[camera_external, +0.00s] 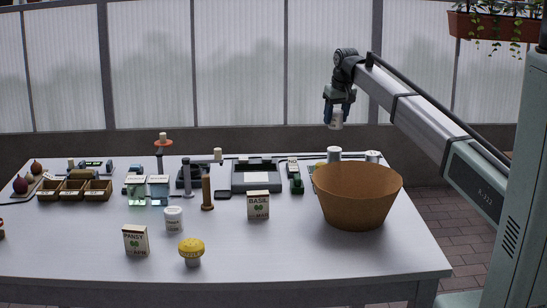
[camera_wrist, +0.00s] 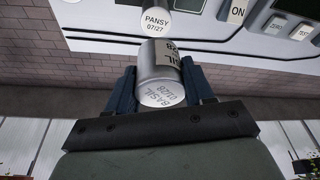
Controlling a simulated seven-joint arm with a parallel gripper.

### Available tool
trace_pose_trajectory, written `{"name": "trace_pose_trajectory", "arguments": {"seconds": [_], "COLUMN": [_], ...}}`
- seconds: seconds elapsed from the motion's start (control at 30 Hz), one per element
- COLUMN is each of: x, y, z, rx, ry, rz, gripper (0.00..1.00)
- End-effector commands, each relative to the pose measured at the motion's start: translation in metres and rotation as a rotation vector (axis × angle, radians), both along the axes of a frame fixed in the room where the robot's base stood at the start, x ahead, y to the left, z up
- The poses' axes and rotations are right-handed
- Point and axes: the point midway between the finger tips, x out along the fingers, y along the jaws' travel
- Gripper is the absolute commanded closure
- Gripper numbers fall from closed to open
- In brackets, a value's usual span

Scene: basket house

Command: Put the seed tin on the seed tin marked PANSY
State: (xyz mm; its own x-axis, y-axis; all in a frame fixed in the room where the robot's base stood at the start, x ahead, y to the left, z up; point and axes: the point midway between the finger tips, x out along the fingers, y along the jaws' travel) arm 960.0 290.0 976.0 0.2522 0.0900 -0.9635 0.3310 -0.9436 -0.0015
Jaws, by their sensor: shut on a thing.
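My gripper (camera_external: 336,112) is raised high above the back edge of the table, pointing down. It is shut on a metal seed tin (camera_external: 336,121), whose end reads BASIL 01/28 in the wrist view (camera_wrist: 163,94). Past the held tin, lower down, the wrist view shows the lid of the seed tin marked PANSY (camera_wrist: 157,20), reading PANSY 07/27. The held tin hides part of its side. In the external view a white tin (camera_external: 333,152) stands at the back edge, below my gripper; its lettering is too small to read.
A large orange-brown basket (camera_external: 360,200) stands at the front right of that tin. Another tin (camera_external: 372,156) is behind the basket. A BASIL packet (camera_external: 258,205), a PANSY packet (camera_external: 136,240) and a white tin (camera_external: 173,218) stand on the table (camera_external: 330,257). Its front right is clear.

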Motion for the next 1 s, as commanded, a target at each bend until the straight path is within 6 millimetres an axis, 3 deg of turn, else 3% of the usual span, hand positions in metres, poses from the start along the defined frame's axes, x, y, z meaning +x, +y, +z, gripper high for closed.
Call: {"name": "trace_pose_trajectory", "arguments": {"seconds": [0.1,0.6,1.0], "x": [-0.001,-0.001,0.0], "y": [0.0,0.0,0.0], "z": [-0.021,-0.069,-0.072], "rx": [0.0,-0.001,-0.001], "ry": [0.001,0.0,-0.001], "rz": [0.0,0.001,0.001], "gripper": [0.78,0.78,0.78]}}
